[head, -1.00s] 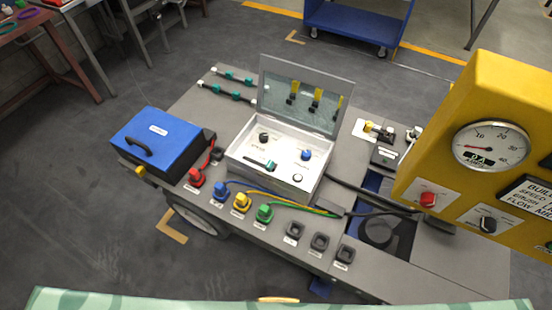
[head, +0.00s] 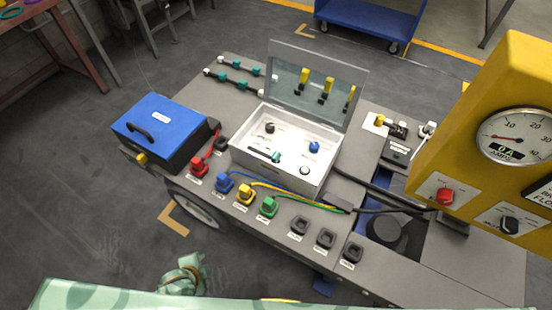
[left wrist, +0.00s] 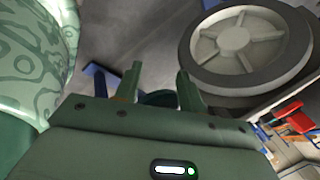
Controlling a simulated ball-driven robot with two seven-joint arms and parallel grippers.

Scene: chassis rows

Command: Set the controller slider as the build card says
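The controller, a white box (head: 240,162) with its clear-windowed lid (head: 309,85) raised, sits on the grey chassis. Inside, the slider's teal knob (head: 276,156) is toward the right end of a short dark slot. The build card (head: 543,193) on the yellow panel is cut off at the right edge; its text is unreadable. My left gripper (head: 188,274) is low at the bottom, in front of the chassis and well away from the slider. In the left wrist view its two fingers (left wrist: 159,84) stand apart with nothing seen held. My right gripper is not seen.
A blue battery (head: 165,130) stands left of the controller. Coloured plugs and cables, including a green plug (head: 268,207), line the chassis front. The yellow panel (head: 455,150) with gauge and knobs rises at right. A wheel (left wrist: 238,45) is close to the left gripper.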

